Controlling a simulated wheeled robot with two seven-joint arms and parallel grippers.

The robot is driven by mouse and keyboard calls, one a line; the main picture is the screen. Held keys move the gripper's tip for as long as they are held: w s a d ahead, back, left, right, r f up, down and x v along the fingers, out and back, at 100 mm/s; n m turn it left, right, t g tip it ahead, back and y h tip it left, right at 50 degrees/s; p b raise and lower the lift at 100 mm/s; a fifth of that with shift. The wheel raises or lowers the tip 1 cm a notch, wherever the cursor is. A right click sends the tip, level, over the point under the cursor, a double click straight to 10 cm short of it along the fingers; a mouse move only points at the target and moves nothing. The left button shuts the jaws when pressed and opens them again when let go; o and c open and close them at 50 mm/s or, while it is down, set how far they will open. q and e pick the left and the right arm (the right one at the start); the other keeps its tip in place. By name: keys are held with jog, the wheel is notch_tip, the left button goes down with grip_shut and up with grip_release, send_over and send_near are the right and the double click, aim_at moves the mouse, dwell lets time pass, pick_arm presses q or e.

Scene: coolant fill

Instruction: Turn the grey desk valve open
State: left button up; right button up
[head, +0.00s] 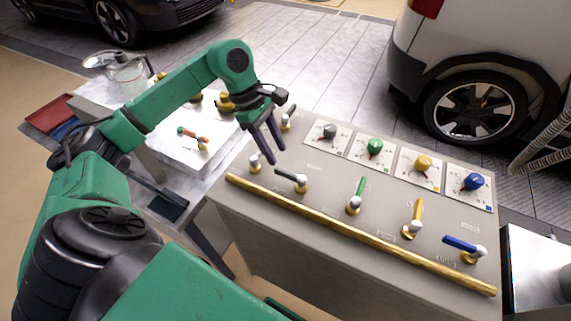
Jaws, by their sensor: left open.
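The grey desk valve (294,179) stands on the near left part of the desk top, just behind the brass rail. Its dark grey lever points left from a pale hub on a brass base. My left gripper (276,154) hangs above the desk, a little behind and left of this valve. Its two dark fingers point down, apart and empty, and do not appear to touch the lever. A grey dial knob (329,132) sits on a white plate further back. My right gripper is not in view.
Green (355,198), yellow (413,220) and blue (465,247) lever valves stand to the right, with matching knobs behind. Small fittings (255,162) (288,120) flank my gripper. A brass rail (350,234) runs along the front. A white side table (175,150) is left.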

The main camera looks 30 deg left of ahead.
aim_at(287, 172)
pick_arm(q)
jog(key=p+x, duration=0.1)
jog(key=x, duration=0.5)
jog(key=shift+w+d+f+p, duration=0.15)
jog(key=shift+d+f+p, duration=0.05)
jog(key=shift+f+p, duration=0.1)
jog(key=shift+d+f, duration=0.1)
jog(key=shift+f, duration=0.05)
grip_shut()
dwell(0.8)
